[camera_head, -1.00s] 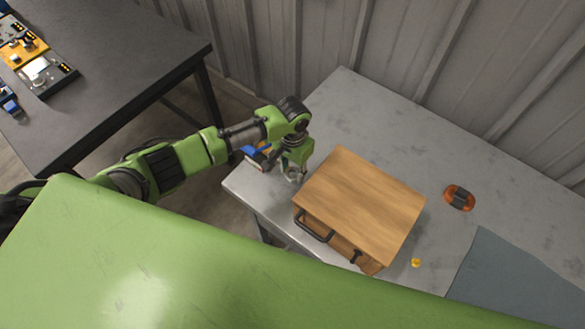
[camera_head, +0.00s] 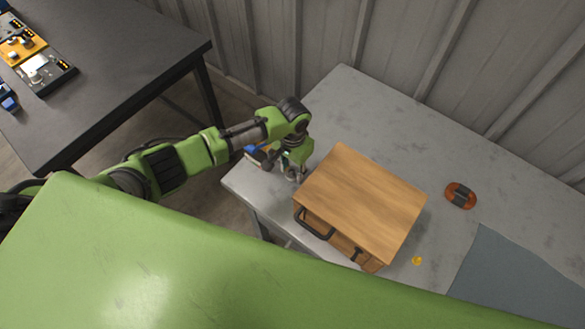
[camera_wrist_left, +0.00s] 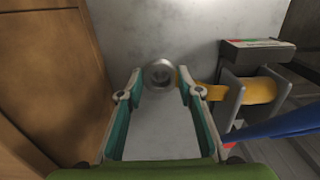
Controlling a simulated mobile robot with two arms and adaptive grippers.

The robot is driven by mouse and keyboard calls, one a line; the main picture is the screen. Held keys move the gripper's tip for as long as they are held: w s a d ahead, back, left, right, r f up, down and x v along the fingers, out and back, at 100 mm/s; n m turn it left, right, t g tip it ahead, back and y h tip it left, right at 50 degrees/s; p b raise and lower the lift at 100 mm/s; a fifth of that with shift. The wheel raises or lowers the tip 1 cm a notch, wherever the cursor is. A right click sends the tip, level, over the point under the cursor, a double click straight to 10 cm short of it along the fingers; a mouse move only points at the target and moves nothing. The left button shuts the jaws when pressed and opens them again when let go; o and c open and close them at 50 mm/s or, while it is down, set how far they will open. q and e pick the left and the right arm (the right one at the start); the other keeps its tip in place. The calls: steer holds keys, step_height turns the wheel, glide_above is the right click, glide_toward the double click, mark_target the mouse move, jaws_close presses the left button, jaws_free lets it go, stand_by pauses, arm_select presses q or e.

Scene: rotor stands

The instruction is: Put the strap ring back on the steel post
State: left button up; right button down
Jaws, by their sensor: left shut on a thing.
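My left gripper (camera_wrist_left: 160,84) has its tips closed on a round grey metal ring (camera_wrist_left: 160,65), which I take as the strap ring. A yellow strap (camera_wrist_left: 205,92) runs from the ring to the right, into a dark holder (camera_wrist_left: 233,100). A greyish round shape shows inside the ring; I cannot tell whether it is the steel post or whether the ring sits around it. In the head view my left gripper (camera_head: 297,174) is low at the left end of the grey table, beside the wooden box; the ring and post are not clear there. My right gripper is not in view.
The wooden box (camera_head: 362,195) with dark handles stands close right of my left gripper. A blue piece (camera_wrist_left: 275,128) lies right of it in the wrist view. An orange-and-dark item (camera_head: 460,195) and a small yellow piece (camera_head: 416,261) lie farther right. The grey table's (camera_head: 375,115) back is clear.

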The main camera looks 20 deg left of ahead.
arm_select(q)
steer(key=shift+f, duration=0.4)
steer(key=o, duration=1.6)
steer(key=shift+r, duration=0.15)
steer(key=shift+r+p, duration=4.4)
steer(key=shift+p, duration=0.15)
steer(key=shift+w, duration=0.1)
